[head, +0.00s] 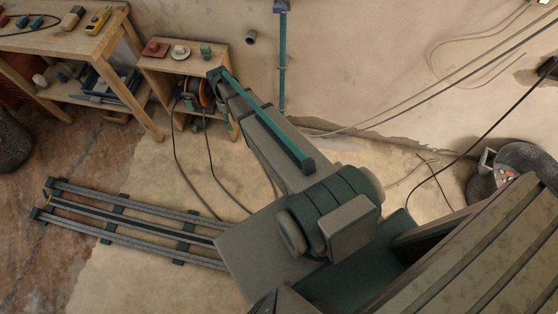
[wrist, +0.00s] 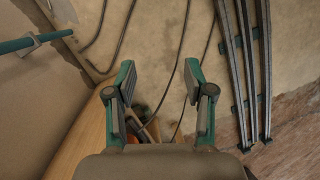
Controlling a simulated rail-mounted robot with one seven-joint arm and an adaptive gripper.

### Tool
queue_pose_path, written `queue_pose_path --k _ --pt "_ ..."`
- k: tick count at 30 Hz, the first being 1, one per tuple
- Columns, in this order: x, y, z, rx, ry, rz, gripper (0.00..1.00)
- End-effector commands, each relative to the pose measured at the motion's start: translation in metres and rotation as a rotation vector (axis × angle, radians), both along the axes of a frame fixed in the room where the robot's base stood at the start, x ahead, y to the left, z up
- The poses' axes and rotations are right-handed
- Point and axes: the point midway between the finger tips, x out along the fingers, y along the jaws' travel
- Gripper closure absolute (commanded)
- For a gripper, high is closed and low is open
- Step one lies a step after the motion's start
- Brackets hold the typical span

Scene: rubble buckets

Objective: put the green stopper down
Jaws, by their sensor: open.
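A small green piece, which looks like the green stopper (head: 206,50), sits upright on top of the small wooden cabinet (head: 160,64), near its right end. My gripper (head: 214,74) is just in front of the cabinet's right edge, close to the green piece; I cannot tell whether they touch. In the wrist view my gripper (wrist: 159,78) has its two fingers spread wide with nothing held between them. The green piece does not show in the wrist view.
A red piece (head: 155,48) and a white piece (head: 180,52) stand left of the green one. A cable reel (head: 205,93) sits inside the cabinet, with black cables on the floor. A workbench (head: 60,42) stands left, and rails (head: 120,222) lie on the floor.

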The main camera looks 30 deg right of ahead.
Motion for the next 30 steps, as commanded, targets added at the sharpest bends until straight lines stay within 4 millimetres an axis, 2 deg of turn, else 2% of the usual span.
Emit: queue_pose_path --k 1,3,8,9,12,15,18,21,24,30 --pt "-0.043 0.005 -0.012 -0.009 0.031 -0.028 0.47" --pt "-0.087 0.011 -0.029 -0.024 0.068 -0.073 0.47" --pt "-0.189 0.02 -0.054 -0.066 0.149 -0.175 0.47" --pt "-0.214 0.023 -0.057 -0.078 0.171 -0.2 0.47" --pt "-0.273 0.027 -0.062 -0.111 0.218 -0.258 0.47" --pt "-0.323 0.029 -0.062 -0.142 0.26 -0.309 0.47" --pt "-0.358 0.031 -0.06 -0.167 0.289 -0.348 0.47" --pt "-0.38 0.032 -0.058 -0.184 0.308 -0.373 0.47" --pt "-0.39 0.032 -0.058 -0.193 0.315 -0.384 0.47" --pt "-0.39 0.032 -0.058 -0.194 0.316 -0.388 0.47"
